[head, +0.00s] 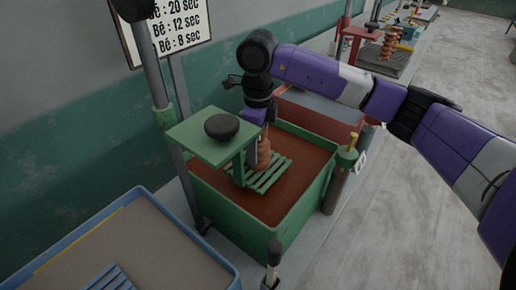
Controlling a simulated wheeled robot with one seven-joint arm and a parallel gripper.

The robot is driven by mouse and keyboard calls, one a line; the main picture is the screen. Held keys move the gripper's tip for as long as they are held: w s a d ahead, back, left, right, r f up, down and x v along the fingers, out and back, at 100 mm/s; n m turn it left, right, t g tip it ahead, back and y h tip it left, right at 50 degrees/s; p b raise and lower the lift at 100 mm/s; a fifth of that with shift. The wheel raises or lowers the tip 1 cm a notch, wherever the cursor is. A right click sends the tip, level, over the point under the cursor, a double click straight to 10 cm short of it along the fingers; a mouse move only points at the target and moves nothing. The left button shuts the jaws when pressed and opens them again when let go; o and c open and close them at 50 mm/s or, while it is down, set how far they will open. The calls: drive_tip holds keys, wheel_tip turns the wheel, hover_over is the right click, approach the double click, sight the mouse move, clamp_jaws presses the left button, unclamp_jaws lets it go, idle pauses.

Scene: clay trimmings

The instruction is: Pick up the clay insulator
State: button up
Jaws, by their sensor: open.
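A reddish-brown clay insulator (264,156) stands on a green slatted rack (271,178) in a green tub (237,222) of brown liquid or slip. My gripper (254,150) points down right at the insulator, with its jaws open. The wrist and a green plate hide part of the fingers and of the insulator, so I cannot tell whether they touch. Another ribbed terracotta piece (389,43) stands far back on the bench.
A green plate (196,141) with a dark round knob (222,126) overhangs the tub's left side, close to my gripper. A blue-rimmed tray (146,193) is at lower left. A brown cylinder (341,180) stands at the tub's right. Open floor lies to the right.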

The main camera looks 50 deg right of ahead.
drive_tip(key=shift+c, duration=0.2)
drive_tip(key=shift+r, duration=0.1)
clamp_jaws()
